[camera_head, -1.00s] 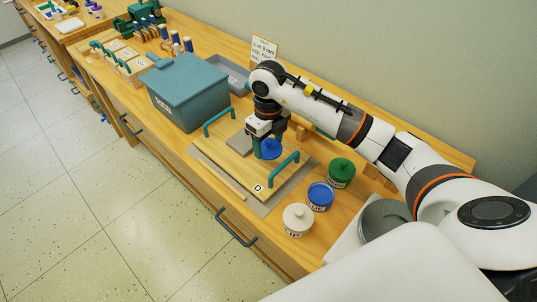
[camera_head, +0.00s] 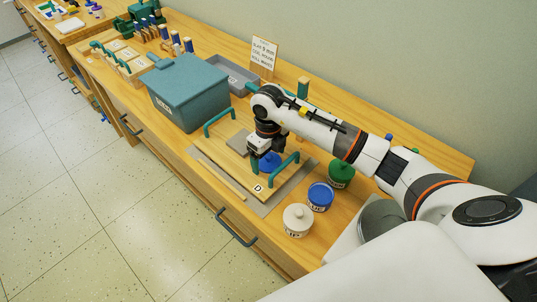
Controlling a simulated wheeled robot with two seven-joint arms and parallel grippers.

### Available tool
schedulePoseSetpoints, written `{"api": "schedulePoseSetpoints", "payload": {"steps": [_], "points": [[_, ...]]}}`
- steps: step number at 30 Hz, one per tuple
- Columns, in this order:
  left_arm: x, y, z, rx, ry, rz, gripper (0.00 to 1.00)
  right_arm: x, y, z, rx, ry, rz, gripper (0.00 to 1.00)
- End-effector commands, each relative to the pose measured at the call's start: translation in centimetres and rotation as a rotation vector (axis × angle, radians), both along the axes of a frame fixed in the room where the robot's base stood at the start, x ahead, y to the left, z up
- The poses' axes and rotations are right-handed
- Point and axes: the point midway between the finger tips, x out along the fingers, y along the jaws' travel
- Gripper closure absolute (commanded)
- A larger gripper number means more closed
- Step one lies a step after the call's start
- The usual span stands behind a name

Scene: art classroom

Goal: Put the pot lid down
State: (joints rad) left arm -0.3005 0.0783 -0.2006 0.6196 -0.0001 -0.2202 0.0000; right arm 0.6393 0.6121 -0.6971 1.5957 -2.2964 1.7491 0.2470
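The blue pot lid (camera_head: 269,160) is at the tip of my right gripper (camera_head: 266,156), low over the wooden board marked D (camera_head: 232,164). The gripper points down and appears shut on the lid's knob; the wrist partly hides the grip. I cannot tell whether the lid touches the board. The blue pot (camera_head: 320,196) stands to the right of the board and shows no knobbed lid on top. My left gripper is not in view.
Teal handles (camera_head: 284,171) stand up at both ends of the board, one close to the lid. A white pot (camera_head: 297,220) and a green pot (camera_head: 341,174) flank the blue pot. A teal box (camera_head: 187,92) and grey tray (camera_head: 232,76) stand farther left.

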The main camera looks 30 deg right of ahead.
Motion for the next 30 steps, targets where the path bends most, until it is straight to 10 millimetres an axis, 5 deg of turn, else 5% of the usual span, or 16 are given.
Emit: {"api": "schedulePoseSetpoints", "payload": {"steps": [12,24,30], "points": [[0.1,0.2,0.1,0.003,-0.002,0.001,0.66,0.1,0.0,1.1,0.000,-0.002,0.000,0.13],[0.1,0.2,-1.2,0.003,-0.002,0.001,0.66,0.1,0.0,9.2,-0.001,-0.004,0.000,0.13],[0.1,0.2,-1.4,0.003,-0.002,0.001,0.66,0.1,0.0,11.7,-0.001,-0.001,0.000,0.13]]}}
